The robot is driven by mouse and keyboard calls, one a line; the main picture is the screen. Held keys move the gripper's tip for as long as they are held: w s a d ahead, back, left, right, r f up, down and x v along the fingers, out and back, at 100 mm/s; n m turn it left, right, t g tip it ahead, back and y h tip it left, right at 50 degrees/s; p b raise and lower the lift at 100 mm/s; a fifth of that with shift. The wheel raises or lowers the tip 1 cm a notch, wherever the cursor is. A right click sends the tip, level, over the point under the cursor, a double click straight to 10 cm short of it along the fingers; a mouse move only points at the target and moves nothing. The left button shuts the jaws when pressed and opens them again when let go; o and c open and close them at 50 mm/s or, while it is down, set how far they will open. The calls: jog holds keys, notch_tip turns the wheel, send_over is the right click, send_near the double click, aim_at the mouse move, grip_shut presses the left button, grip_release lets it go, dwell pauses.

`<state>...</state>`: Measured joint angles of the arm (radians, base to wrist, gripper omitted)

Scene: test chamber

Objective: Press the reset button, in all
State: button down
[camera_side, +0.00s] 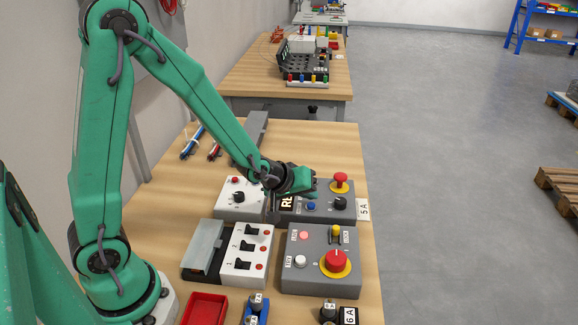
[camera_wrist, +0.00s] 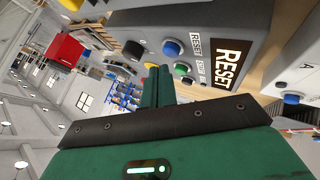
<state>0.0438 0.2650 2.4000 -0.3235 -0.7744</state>
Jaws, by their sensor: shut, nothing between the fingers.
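A grey control box stands near the back right of the table (camera_side: 290,215); in the wrist view its dark-grey face (camera_wrist: 225,18) carries a large RESET sign (camera_wrist: 229,65). A blue button (camera_wrist: 172,48) sits beside a small RESET label (camera_wrist: 195,43); it also shows in the side view (camera_side: 311,206). A green button (camera_wrist: 183,69) is close to it, beside a small label hard to read. My gripper (camera_side: 312,184) is shut and empty, above the box. In the wrist view its fingertips (camera_wrist: 158,68) appear near both buttons; I cannot tell contact.
The box also has a black knob (camera_side: 340,202) and a red mushroom button (camera_side: 340,178). A white box (camera_side: 241,198) stands left of it. In front are a switch box (camera_side: 246,252) and a grey box with a large red button (camera_side: 337,262). A red tray (camera_side: 204,308) is nearer.

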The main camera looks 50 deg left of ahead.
jog(key=shift+f, duration=0.95)
dwell(2.0)
jog(key=shift+r, duration=0.95)
jog(key=shift+r, duration=0.15)
notch_tip(320, 180, up, 5)
jog(key=shift+f, duration=0.15)
dwell(0.5)
jog(key=shift+s, duration=0.1)
dwell(0.5)
